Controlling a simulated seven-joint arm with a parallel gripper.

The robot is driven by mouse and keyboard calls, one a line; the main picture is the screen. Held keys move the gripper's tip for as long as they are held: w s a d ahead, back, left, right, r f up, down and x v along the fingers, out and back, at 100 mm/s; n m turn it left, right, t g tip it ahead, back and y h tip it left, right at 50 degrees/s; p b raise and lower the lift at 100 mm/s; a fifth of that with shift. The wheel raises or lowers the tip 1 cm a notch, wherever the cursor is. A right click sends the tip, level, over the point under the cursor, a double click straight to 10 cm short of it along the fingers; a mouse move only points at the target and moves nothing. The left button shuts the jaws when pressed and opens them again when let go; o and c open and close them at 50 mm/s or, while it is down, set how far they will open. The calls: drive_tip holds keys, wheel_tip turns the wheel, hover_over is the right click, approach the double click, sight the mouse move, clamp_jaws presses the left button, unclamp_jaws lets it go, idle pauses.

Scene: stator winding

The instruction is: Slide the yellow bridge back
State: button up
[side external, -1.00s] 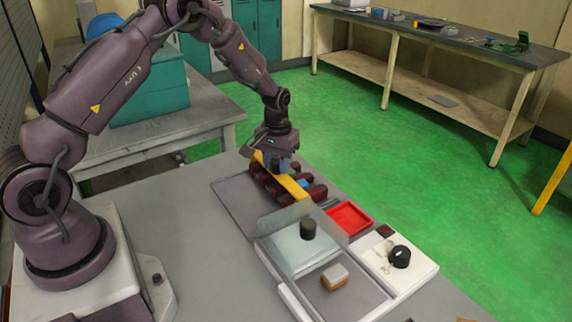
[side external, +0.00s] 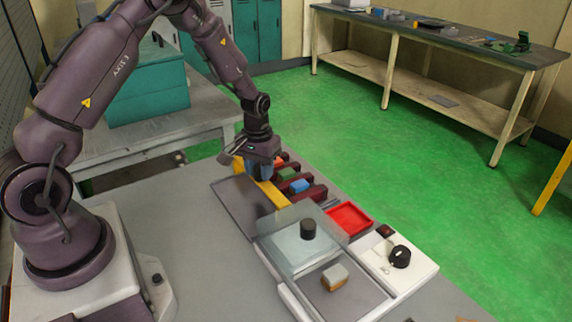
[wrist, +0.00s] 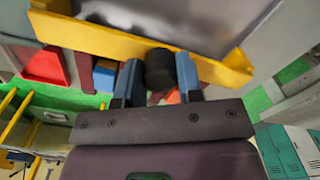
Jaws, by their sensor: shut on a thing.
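The yellow bridge (side external: 268,191) is a long bar lying along the left side of the dark red slotted block (side external: 313,191). It also crosses the upper part of the wrist view (wrist: 100,40). In the wrist view my gripper's blue fingers (wrist: 160,75) are shut on a black knob (wrist: 159,68) beside the bridge. Coloured pieces show in the slots, including a blue one (side external: 299,186), a green one (side external: 287,174) and an orange one partly behind my gripper.
A grey plate (side external: 236,200) lies left of the bridge. A clear cover (side external: 300,240) with a black knob, a red tray (side external: 348,217) and a white panel with a black dial (side external: 400,257) stand nearer. The table to the left is clear.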

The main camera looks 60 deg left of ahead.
drive_tip(key=shift+s, duration=2.05)
drive_tip(key=o, duration=0.7)
wheel_tip(320, 180, up, 6)
drive_tip(key=s+d+r+m+t, duration=0.2)
drive_tip(key=s+d+r, duration=0.2)
drive_tip(key=r, duration=0.3)
drive_tip(key=s+d+r+m+t, duration=0.1)
drive_tip(key=s+d+r+m, duration=0.1)
drive_tip(key=s+d+r, duration=0.3)
drive_tip(key=s+d+r+m+t, duration=0.2)
drive_tip(key=s+d+r, duration=0.2)
drive_tip(key=r, duration=0.6)
drive_tip(key=shift+s+d+t, duration=0.15)
drive_tip(key=shift+s+d, duration=0.05)
drive_tip(key=shift+s, duration=0.45)
drive_tip(key=shift+s+d+t, duration=0.15)
drive_tip(key=shift+s, duration=0.45)
